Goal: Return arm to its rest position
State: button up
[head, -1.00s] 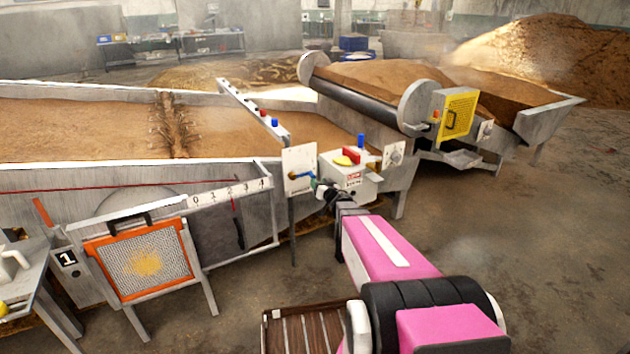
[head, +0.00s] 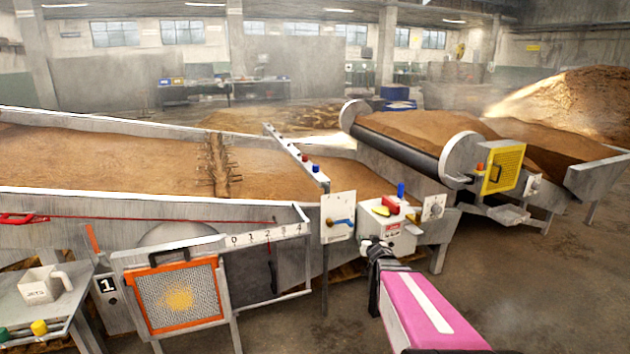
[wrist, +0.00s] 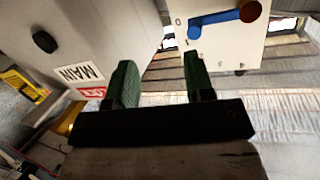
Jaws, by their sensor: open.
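My pink and black arm reaches forward from the lower right in the head view. My gripper (head: 372,246) is at its far end, in front of the white control box (head: 408,238) and to the right of the white lever panel (head: 338,230). In the wrist view my gripper (wrist: 158,82) has two green finger pads set apart with nothing between them. The control box (wrist: 100,25), with a MAIN label, is close beyond the left finger. The panel with its blue lever (wrist: 215,20) is beyond the right finger. Contact cannot be told.
A long grain trough (head: 110,207) runs across the left. An orange-framed mesh screen (head: 178,300) stands before it. A roller hopper (head: 400,152) with a yellow guard (head: 502,170) is behind right. Floor (head: 540,290) at right is clear.

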jog(key=s+a+f+g, duration=0.2)
jog(key=s+g, duration=0.6)
jog(key=s, duration=0.4)
jog(key=s+a+f+g+h, duration=0.1)
jog(key=s+a+g, duration=0.3)
jog(key=s+g, duration=0.4)
jog(key=s, duration=0.5)
jog(key=shift+a+f+n, duration=0.2)
jog(key=shift+f+n, duration=0.15)
jog(key=shift+n, duration=0.05)
